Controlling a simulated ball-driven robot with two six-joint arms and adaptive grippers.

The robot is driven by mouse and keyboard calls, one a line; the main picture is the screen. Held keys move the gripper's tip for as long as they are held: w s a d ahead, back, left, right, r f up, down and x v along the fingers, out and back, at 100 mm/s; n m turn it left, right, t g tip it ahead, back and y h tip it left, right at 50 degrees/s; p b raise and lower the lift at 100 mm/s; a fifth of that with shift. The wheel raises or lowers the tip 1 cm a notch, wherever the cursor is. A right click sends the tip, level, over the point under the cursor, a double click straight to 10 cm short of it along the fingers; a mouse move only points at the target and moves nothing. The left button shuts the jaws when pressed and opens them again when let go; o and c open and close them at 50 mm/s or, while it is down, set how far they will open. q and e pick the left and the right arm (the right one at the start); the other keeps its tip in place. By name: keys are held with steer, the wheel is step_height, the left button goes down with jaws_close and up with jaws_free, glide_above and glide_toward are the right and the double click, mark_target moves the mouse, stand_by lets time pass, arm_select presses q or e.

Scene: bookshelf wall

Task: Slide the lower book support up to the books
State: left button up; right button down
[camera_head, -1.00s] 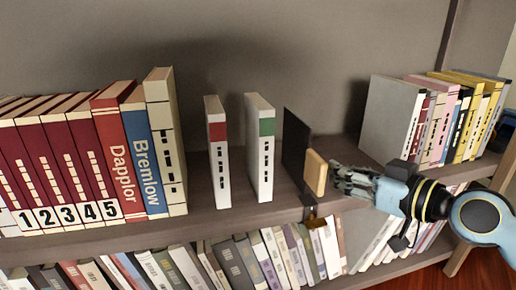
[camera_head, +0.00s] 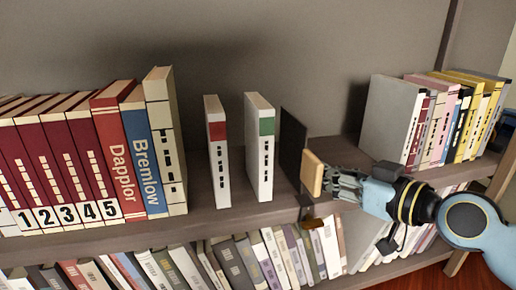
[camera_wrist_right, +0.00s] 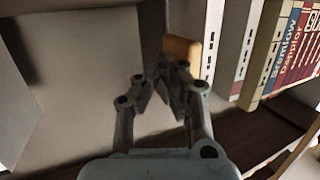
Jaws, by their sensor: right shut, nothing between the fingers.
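A book support stands on the upper visible shelf: a thin dark upright plate (camera_head: 291,142) with a pale wooden block (camera_head: 312,173) on its right side. Left of it, with gaps between, stand a white book with a green band (camera_head: 261,150) and a white book with a red band (camera_head: 217,152). My right gripper (camera_head: 333,182) is shut and empty, its fingertips at the right side of the block. In the right wrist view the block (camera_wrist_right: 183,50) is just beyond the fingertips (camera_wrist_right: 160,82); contact is hard to tell. My left gripper is not in view.
Numbered red books (camera_head: 55,165), Dapplor (camera_head: 116,150), Bremlow (camera_head: 143,155) and a cream book (camera_head: 166,140) stand at the left. A grey book (camera_head: 388,118) and several coloured ones fill the right end. Books (camera_head: 240,262) crowd the shelf below.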

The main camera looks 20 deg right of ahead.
mark_target(308, 178)
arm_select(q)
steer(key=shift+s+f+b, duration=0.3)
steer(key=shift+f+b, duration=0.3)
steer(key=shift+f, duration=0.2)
arm_select(e)
steer(key=shift+a, duration=2.35)
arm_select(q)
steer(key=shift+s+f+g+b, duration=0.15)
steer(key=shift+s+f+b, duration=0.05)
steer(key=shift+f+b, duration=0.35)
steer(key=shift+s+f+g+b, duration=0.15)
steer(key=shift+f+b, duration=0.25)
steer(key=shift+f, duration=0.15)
arm_select(e)
steer(key=shift+a, duration=3.6)
